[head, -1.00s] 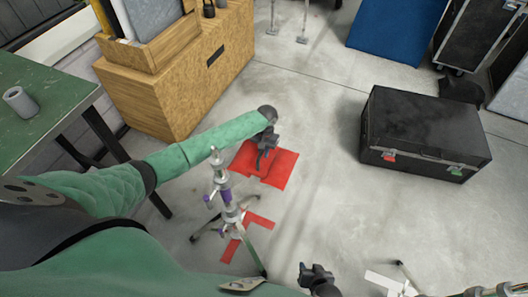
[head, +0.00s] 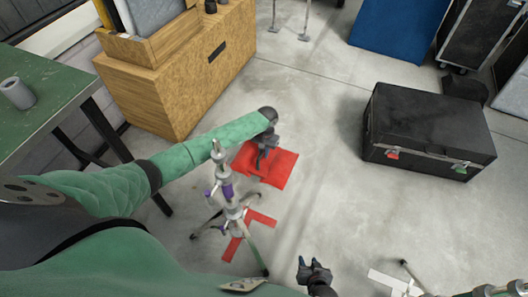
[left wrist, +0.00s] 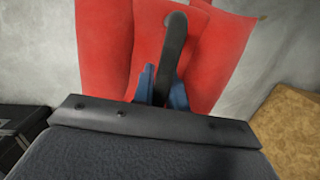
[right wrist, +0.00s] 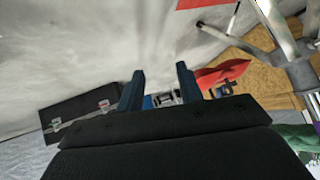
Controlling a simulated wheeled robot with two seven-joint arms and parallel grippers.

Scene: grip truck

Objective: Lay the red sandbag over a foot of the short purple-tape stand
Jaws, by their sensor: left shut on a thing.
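The red sandbag (head: 281,170) lies beyond the stand in the head view. In the left wrist view the bag's red halves (left wrist: 104,45) hang or lie on both sides of a black strap handle (left wrist: 174,50). My left gripper (head: 262,157) is at the handle, its blue fingers (left wrist: 161,88) shut on it. Whether the bag is clear of the floor cannot be told. The short purple-tape stand (head: 228,191) stands upright with spread feet, nearer than the bag. My right gripper (head: 312,268) is empty, its fingers (right wrist: 160,88) apart, low in the head view.
Red tape (head: 262,219) marks the floor by the stand's feet. A black case (head: 425,125) stands at right, a wooden cabinet (head: 175,85) at back left, a green table (head: 55,105) at left. White tape (head: 388,280) lies at bottom right near another stand. The middle floor is clear.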

